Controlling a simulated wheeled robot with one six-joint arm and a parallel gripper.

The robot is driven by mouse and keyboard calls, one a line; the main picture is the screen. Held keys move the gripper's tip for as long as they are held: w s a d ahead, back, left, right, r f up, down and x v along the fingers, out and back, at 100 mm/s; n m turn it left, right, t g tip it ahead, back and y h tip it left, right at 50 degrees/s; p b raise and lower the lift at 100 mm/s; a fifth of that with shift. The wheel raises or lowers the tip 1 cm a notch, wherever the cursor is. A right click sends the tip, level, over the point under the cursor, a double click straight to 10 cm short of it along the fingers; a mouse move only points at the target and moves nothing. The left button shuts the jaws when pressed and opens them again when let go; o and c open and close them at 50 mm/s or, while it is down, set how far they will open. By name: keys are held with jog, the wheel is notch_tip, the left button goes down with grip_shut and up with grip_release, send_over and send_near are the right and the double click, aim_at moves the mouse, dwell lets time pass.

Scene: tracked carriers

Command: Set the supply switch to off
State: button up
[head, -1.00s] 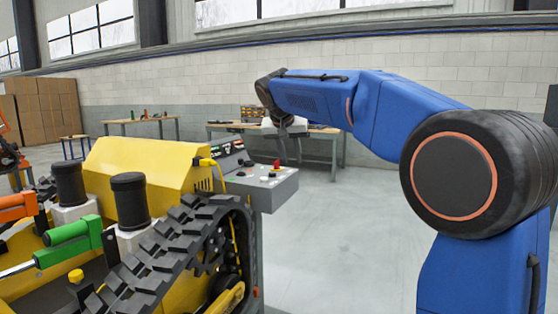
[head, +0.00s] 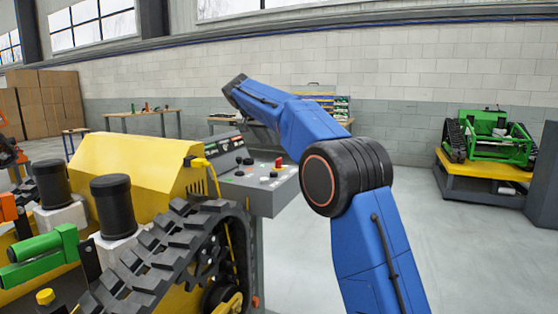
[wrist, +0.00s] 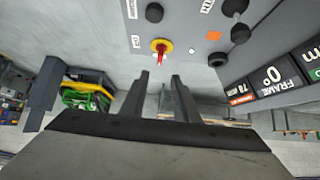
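The grey control panel (head: 262,195) stands at the end of the yellow tracked machine. A red handle on a yellow round base, which looks like the supply switch (wrist: 161,48), sits on the panel in the wrist view. It also shows small and red in the head view (head: 278,163). Its handle lies along the picture's vertical; the small labels beside it are too blurred to read. My gripper (wrist: 160,78) is open and empty, its two fingers apart, pointing towards the switch without visible contact. In the head view my gripper is mostly hidden behind my arm.
Black knobs (wrist: 154,12) and a white button (wrist: 191,50) sit near the switch. A display with large lettering (wrist: 272,77) is at the right. The yellow machine (head: 140,165) with its black track fills the left. A green machine (head: 490,135) stands on a cart at right. Floor between is clear.

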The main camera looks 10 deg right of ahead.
aim_at(279, 159)
jog(key=x, duration=1.5)
jog(key=shift+d, duration=0.1)
jog(key=shift+c, duration=0.7)
grip_shut()
